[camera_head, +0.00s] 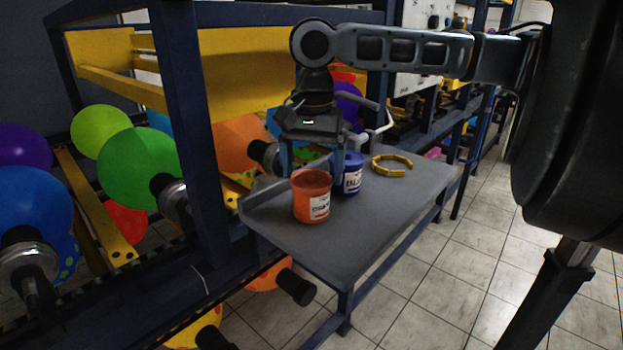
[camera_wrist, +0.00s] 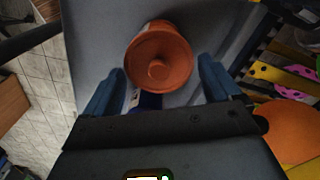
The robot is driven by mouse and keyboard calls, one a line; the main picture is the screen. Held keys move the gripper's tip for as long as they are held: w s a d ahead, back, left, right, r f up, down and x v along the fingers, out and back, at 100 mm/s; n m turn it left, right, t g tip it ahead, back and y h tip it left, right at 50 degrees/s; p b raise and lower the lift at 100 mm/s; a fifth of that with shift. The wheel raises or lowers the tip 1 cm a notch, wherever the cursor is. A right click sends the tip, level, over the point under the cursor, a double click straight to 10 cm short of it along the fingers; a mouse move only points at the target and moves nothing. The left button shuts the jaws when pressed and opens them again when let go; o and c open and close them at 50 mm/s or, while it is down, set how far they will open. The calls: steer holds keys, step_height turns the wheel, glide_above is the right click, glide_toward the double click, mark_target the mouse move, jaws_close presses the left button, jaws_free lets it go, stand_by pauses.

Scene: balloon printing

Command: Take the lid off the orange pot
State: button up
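The orange pot (camera_head: 312,205) stands upright on the grey table, with a white label on its side. Its orange lid (camera_head: 311,180) is on top. In the wrist view the round lid (camera_wrist: 158,57) with a small central knob shows from above, between the two blue fingers. My gripper (camera_head: 311,168) is above the pot, pointing down. Its fingers are spread apart with a gap on each side of the lid, and it holds nothing. The lower tips lie close to the lid's height; I cannot tell the exact gap.
A blue pot (camera_head: 351,178) stands right behind the orange pot, close to my gripper. A yellow ring (camera_head: 392,164) lies farther back on the grey table (camera_head: 355,235). The balloon machine's dark blue frame (camera_head: 190,120) rises at the left. The table's front is clear.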

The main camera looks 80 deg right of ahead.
steer(key=c, duration=0.6)
